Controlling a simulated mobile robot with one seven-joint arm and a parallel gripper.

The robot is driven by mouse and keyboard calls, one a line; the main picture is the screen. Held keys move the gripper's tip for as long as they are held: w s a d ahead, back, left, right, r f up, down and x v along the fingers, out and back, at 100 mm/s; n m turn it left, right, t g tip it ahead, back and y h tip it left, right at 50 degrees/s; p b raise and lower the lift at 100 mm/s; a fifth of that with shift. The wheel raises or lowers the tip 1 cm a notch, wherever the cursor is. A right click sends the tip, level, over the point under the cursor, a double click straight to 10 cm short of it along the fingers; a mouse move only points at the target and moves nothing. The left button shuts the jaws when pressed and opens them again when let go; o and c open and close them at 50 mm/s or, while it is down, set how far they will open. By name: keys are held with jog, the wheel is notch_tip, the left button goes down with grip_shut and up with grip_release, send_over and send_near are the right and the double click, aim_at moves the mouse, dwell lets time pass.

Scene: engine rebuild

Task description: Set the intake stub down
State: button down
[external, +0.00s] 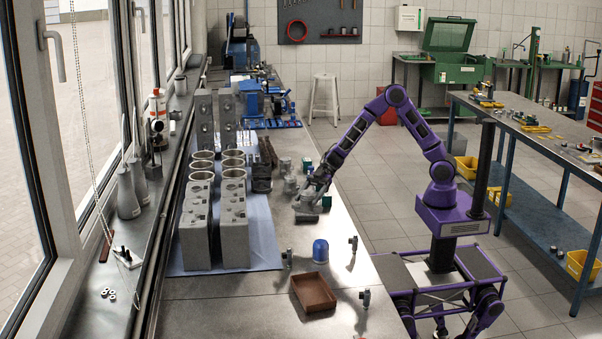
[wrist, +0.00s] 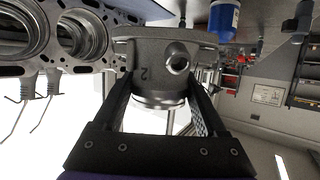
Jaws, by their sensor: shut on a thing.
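Grey engine blocks (external: 228,228) and cylinder rings stand left on a blue mat (external: 262,236). A blue cylinder (external: 320,250), several small upright fittings and a brown tray (external: 326,295) are nearer the camera. Bare bench (external: 225,300) lies at the front left.

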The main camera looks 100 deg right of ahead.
jog(key=shift+s+a+f+n+g, duration=0.1)
jog(key=shift+s+a+n+g, duration=0.05)
jog(key=shift+s+a, duration=0.35)
jog(key=shift+s+a+f+n+g, duration=0.15)
jog(key=shift+s+a, duration=0.1)
jog(key=shift+a, duration=0.35)
notch_tip(320, 180, down, 5)
jog(key=shift+a+f, duration=0.1)
jog(key=shift+f, duration=0.1)
jog(key=shift+f+b, duration=0.55)
jog(key=shift+f, duration=1.45)
jog(key=shift+f, duration=0.25)
grip_release()
jog(key=shift+r, duration=0.15)
